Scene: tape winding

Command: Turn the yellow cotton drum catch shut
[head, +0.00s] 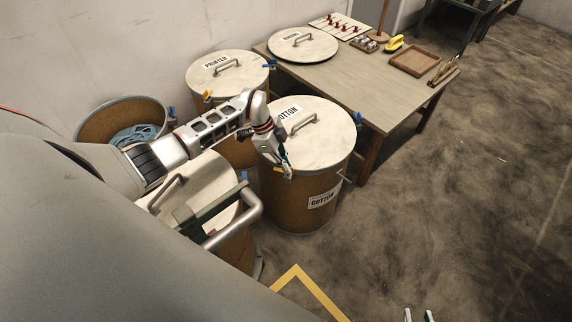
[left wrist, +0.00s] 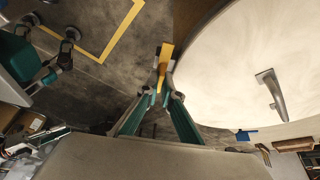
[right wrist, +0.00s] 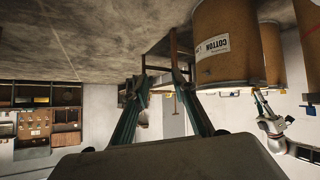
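The cotton drum (head: 292,195) is brown with a pale lid (head: 325,145) and a COTTON label, and stands mid-view in the head view. Its yellow catch (left wrist: 165,55) is at the lid's edge in the left wrist view, between the fingertips of my left gripper (left wrist: 163,88). The fingers are close together on either side of it and appear shut on it. In the head view my left gripper (head: 281,160) is at the drum's near left rim and partly hides the catch. My right gripper (head: 418,316) is low in the head view; its fingers (right wrist: 158,88) are apart and empty.
The printed drum (head: 228,68) stands behind, an open drum (head: 110,125) at left and another lidded drum (head: 190,180) under my left arm. A wooden table (head: 375,88) with a loose lid (head: 303,46) and tray (head: 413,62) is beyond. The floor (head: 440,210) at right is clear.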

